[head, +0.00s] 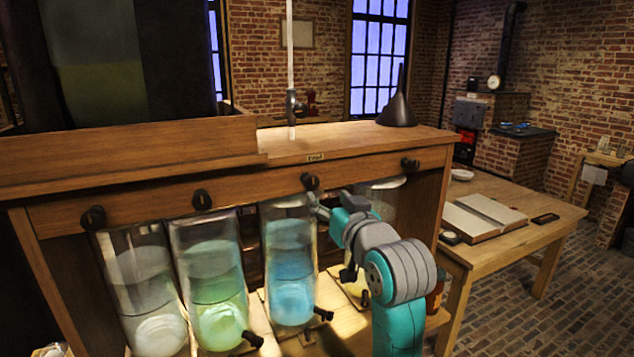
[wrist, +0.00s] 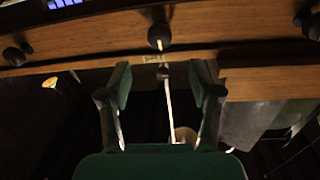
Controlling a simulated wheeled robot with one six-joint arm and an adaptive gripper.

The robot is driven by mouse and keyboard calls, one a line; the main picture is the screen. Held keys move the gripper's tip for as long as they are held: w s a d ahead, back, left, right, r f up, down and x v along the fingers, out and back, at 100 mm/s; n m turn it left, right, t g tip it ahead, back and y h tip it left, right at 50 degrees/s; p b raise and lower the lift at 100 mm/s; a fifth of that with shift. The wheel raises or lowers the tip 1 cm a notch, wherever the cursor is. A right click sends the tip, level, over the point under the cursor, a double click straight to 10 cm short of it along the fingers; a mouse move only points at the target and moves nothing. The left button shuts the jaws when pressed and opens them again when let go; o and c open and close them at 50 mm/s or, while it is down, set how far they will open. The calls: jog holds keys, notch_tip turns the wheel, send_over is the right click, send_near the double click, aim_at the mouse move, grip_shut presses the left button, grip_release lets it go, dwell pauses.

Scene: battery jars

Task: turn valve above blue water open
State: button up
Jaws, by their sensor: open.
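The blue water stands in a clear jar (head: 291,267), third from the left under the wooden bench. Its valve, a dark round knob (head: 310,182), is on the bench front above the jar, under a small label (head: 316,156). My gripper (head: 318,205) is just below and in front of this knob. In the wrist view, my gripper (wrist: 162,77) has its two fingers spread with nothing held between them. The knob (wrist: 159,37) shows beyond the fingertips, roughly centred between them, apart from the fingers. Which way the valve is turned is hard to tell.
Similar knobs are left (head: 202,199), far left (head: 94,218) and right (head: 410,165). A green-water jar (head: 211,283) stands left of the blue one. A dark funnel (head: 397,107) and a stopcock with a glass tube (head: 295,105) are on the bench top. A side table (head: 535,232) stands at right.

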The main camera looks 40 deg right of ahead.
aim_at(313, 184)
jog(key=x, duration=1)
jog(key=shift+w+d, duration=0.15)
jog(key=shift+w, duration=0.2)
jog(key=c, duration=1.2)
